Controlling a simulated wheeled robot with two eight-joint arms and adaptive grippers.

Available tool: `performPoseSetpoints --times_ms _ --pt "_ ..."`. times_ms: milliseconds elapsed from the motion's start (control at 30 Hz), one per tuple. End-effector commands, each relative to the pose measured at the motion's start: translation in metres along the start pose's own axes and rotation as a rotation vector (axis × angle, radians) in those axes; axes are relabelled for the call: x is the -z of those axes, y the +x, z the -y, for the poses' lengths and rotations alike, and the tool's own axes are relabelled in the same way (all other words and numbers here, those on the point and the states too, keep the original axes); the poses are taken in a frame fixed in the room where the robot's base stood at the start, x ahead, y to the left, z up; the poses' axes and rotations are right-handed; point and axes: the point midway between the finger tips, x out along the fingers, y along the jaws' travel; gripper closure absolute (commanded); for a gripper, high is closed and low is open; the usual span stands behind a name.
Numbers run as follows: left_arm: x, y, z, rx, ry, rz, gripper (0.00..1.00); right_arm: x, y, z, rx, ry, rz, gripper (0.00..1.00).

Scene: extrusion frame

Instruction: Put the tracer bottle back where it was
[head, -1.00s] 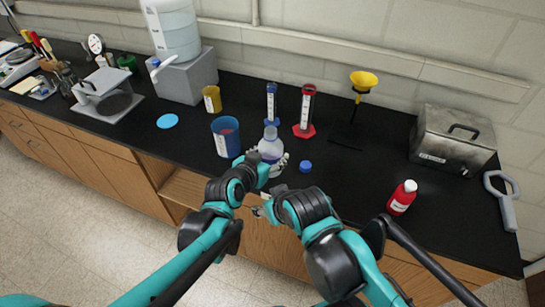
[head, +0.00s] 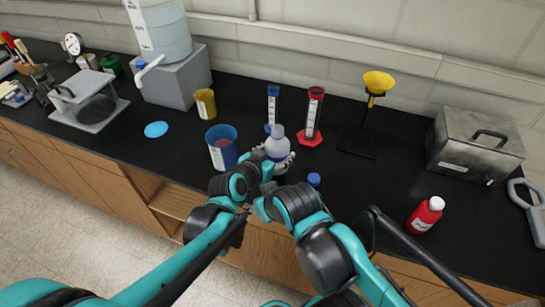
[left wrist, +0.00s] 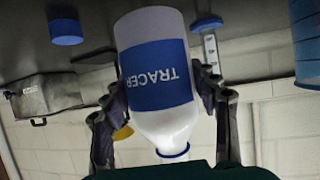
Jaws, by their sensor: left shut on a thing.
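The tracer bottle (head: 277,146) is white with a blue TRACER label, and it shows upside down in the left wrist view (left wrist: 158,75). Its neck has no cap on it. My left gripper (head: 281,163) is shut around the bottle's body, with a finger on each side in the left wrist view (left wrist: 160,95). The bottle's base is hidden, so I cannot tell whether it touches the bench. A blue cap (head: 314,180) lies on the bench to the right of the bottle. My right gripper (head: 247,208) is near the bench's front edge, small and partly hidden.
A blue cup (head: 222,150) stands just left of the bottle. Blue (head: 272,105) and red (head: 313,115) cylinders stand behind it. A light-blue disc (head: 156,129) lies flat on the black bench (head: 170,160) farther left. A red bottle (head: 426,215) stands at the right.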

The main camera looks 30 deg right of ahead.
Motion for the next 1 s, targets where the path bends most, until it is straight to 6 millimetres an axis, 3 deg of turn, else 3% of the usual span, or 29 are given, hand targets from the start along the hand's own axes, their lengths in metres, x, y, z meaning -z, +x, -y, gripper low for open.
performPoseSetpoints --times_ms 233,633,667,700,1000 --pt "-0.037 0.009 -0.003 -0.008 0.002 -0.001 0.81 -0.017 0.023 0.0 0.0 0.0 0.0 0.47" --pt "-0.04 0.009 -0.004 -0.009 0.003 0.0 0.81 -0.018 0.025 0.0 0.0 0.0 0.0 0.47" --pt "-0.039 0.009 -0.004 -0.01 0.004 0.001 0.33 -0.017 0.024 0.0 0.0 0.0 0.0 0.47" --pt "-0.039 0.009 -0.004 -0.01 0.004 0.001 0.22 -0.017 0.024 0.0 0.0 0.0 0.0 0.47" --pt "-0.038 0.009 -0.004 -0.009 0.003 0.0 0.2 -0.017 0.023 0.0 0.0 0.0 0.0 0.47"
